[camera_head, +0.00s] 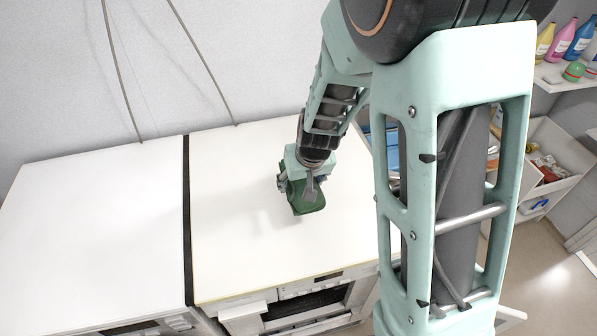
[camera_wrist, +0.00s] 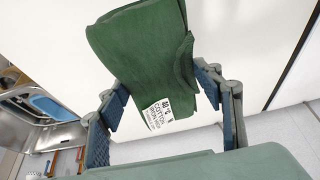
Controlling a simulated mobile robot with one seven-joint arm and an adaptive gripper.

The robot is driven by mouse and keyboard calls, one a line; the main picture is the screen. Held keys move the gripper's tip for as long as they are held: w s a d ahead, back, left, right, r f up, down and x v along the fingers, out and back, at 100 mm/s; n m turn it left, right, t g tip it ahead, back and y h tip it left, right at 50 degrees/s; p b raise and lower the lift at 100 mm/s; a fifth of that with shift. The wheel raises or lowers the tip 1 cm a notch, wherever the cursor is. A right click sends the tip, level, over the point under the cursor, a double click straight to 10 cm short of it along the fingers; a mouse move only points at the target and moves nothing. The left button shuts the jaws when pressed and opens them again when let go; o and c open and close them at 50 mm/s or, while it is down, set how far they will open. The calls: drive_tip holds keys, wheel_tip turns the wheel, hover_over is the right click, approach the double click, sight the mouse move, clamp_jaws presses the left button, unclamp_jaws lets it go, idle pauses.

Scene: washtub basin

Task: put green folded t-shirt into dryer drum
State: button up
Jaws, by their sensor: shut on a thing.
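The green folded t-shirt (camera_head: 309,202) is in my gripper (camera_head: 300,188), above the white top of the right-hand machine in the head view. In the wrist view the t-shirt (camera_wrist: 143,50) sits between the two fingers of my gripper (camera_wrist: 165,108), with a white care label showing. The fingers are shut on it. The gap between the t-shirt and the machine top is hard to judge. A dark opening (camera_head: 312,304) shows in the front of the right-hand machine. I cannot tell whether it leads to the dryer drum; no drum interior is clearly visible.
A second white machine top (camera_head: 95,220) lies to the left, past a dark gap (camera_head: 187,215). Both tops are otherwise clear. Two hoses (camera_head: 122,75) run down the back wall. Shelves with bottles (camera_head: 562,38) and bins (camera_head: 550,165) stand at the right, partly behind my arm.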

drive_tip(key=w+f+b, duration=0.4)
drive_tip(key=w+f, duration=0.2)
drive_tip(key=shift+w+d, duration=0.1)
drive_tip(key=shift+d, duration=0.05)
drive_tip(key=shift+s+b+x, duration=0.2)
drive_tip(key=shift+b+x, duration=0.55)
drive_tip(key=shift+x, duration=0.2)
drive_tip(key=shift+s+b+x, duration=0.15)
drive_tip(key=shift+b+x, duration=0.6)
drive_tip(key=shift+x, duration=0.25)
drive_tip(key=shift+d+f, duration=0.2)
drive_tip(key=shift+f, duration=0.05)
drive_tip(key=shift+f, duration=0.15)
drive_tip(key=o, duration=1.2)
drive_tip(key=shift+o, duration=0.2)
drive_tip(key=shift+r, duration=0.2)
